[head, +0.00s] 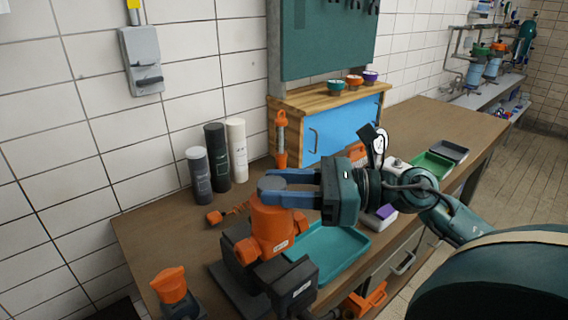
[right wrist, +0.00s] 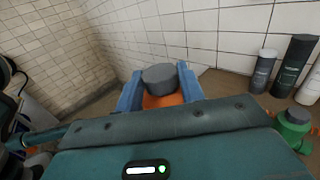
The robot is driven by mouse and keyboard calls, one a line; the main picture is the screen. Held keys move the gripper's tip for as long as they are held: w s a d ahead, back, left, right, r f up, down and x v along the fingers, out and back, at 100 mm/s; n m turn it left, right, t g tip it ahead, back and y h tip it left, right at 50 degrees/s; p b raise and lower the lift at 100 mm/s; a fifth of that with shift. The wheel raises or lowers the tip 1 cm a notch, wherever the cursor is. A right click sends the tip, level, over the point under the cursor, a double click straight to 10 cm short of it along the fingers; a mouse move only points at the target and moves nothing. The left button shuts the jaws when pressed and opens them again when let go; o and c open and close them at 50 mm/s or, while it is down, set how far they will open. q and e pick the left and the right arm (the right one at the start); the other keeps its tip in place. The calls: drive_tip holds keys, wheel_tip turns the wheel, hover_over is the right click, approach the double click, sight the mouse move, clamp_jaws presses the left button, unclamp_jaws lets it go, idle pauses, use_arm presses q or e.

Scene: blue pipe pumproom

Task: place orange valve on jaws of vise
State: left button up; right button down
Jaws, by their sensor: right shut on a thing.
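The orange valve (head: 270,228) has a grey round top and stands roughly upright at the dark grey vise (head: 237,240). My right gripper (head: 276,187) reaches in from the right, its blue fingers shut on the valve's upper part. In the right wrist view, the grey top of the valve (right wrist: 160,77) sits between the two blue fingertips (right wrist: 160,90), with orange below. The valve's lower end overlaps the vise jaws in the head view; I cannot tell whether it touches them. My left gripper is not in view.
A teal tray (head: 345,243) lies right of the vise. An orange-topped object (head: 170,285) is at the front left. Several bottles (head: 216,155) stand by the wall, behind an orange tool (head: 228,212). A blue cabinet (head: 343,127) stands at the back.

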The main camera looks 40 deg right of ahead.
sight(285, 221)
drive_tip(key=shift+w+d, duration=0.35)
drive_tip(key=shift+d, duration=0.05)
drive_tip(key=shift+f, duration=0.5)
wheel_tip(285, 221, down, 4)
drive_tip(key=shift+s+b, duration=0.1)
drive_tip(key=shift+b, duration=0.85)
drive_tip(key=shift+f+b, duration=0.4)
drive_tip(key=shift+f, duration=0.1)
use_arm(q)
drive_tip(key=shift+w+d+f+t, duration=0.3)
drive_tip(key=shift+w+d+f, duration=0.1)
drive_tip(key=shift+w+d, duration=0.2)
use_arm(e)
drive_tip(key=shift+f, duration=0.25)
use_arm(q)
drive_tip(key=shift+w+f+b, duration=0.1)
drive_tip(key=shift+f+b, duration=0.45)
drive_tip(key=shift+b, duration=0.2)
use_arm(e)
drive_tip(key=shift+f, duration=0.6)
drive_tip(key=c, duration=1.1)
unclamp_jaws()
drive_tip(key=o, duration=0.3)
